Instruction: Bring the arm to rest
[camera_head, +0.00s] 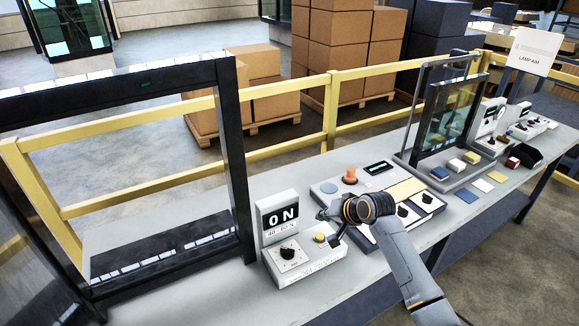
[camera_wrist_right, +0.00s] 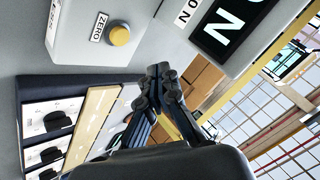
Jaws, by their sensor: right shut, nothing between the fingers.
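My right arm (camera_head: 402,262) comes in from the bottom right of the head view and reaches over the table. My right gripper (camera_head: 324,215) is shut and empty, in front of the right side of a white instrument box (camera_head: 308,270). In the right wrist view the closed fingers (camera_wrist_right: 158,72) point towards the gap beside the box. The box has a display reading "0 N", a black knob and a yellow button (camera_head: 320,238); the button, marked ZERO, also shows in the wrist view (camera_wrist_right: 120,36). Whether the fingers touch anything cannot be told. My left gripper is not in view.
A panel with black knobs (camera_head: 403,211) and an orange knob (camera_head: 350,175) lies right of the gripper. A black frame (camera_head: 233,150) stands at left. A glass-fronted stand (camera_head: 440,125) and coloured blocks are further right. A yellow rail (camera_head: 290,93) runs behind the table.

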